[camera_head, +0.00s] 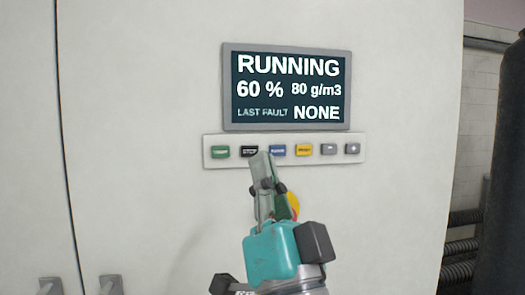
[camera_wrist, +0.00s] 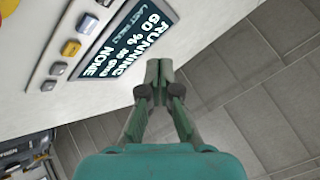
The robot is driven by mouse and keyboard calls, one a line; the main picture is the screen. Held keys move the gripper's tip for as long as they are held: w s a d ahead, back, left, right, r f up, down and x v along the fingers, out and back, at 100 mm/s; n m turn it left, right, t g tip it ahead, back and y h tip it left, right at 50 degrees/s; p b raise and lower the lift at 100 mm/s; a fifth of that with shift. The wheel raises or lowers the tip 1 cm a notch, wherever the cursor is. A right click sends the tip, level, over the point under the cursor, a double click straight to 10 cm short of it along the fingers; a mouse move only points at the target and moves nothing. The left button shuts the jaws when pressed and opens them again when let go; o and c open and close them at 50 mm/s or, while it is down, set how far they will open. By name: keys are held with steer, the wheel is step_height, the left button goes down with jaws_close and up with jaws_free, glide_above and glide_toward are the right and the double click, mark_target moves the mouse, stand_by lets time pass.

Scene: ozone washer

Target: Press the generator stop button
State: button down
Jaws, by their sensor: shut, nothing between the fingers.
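The black button (camera_head: 249,151), second from the left and with a blurred label, sits in the button strip (camera_head: 210,163) below the display. My gripper (camera_head: 261,156) is shut and empty. In the wrist view the closed tips (camera_wrist: 158,70) appear apart from the buttons, right of the display. I cannot tell whether they touch the panel.
The display (camera_head: 286,87) reads RUNNING, 60 %, 80 g/m3, LAST FAULT NONE. A green button (camera_head: 220,151) is left of the black one; yellow (camera_head: 304,150) and two grey buttons are to the right. A red and yellow part (camera_head: 293,204) is partly hidden behind my gripper.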

mark_target(250, 151)
steer(key=shift+r, duration=0.15)
steer(key=w+a, duration=0.2)
steer(key=w, duration=0.6)
steer(key=shift+w+a, duration=0.2)
steer(key=shift+w, duration=0.05)
stand_by(0.3)
steer(key=shift+w, duration=0.1)
stand_by(1.3)
steer(key=shift+w+a, duration=0.1)
steer(key=shift+w, duration=0.2)
steer(key=shift+w+a, duration=0.1)
steer(key=shift+w, duration=0.25)
stand_by(0.7)
stand_by(0.3)
steer(key=shift+s+d, duration=0.2)
steer(key=shift+s, duration=0.6)
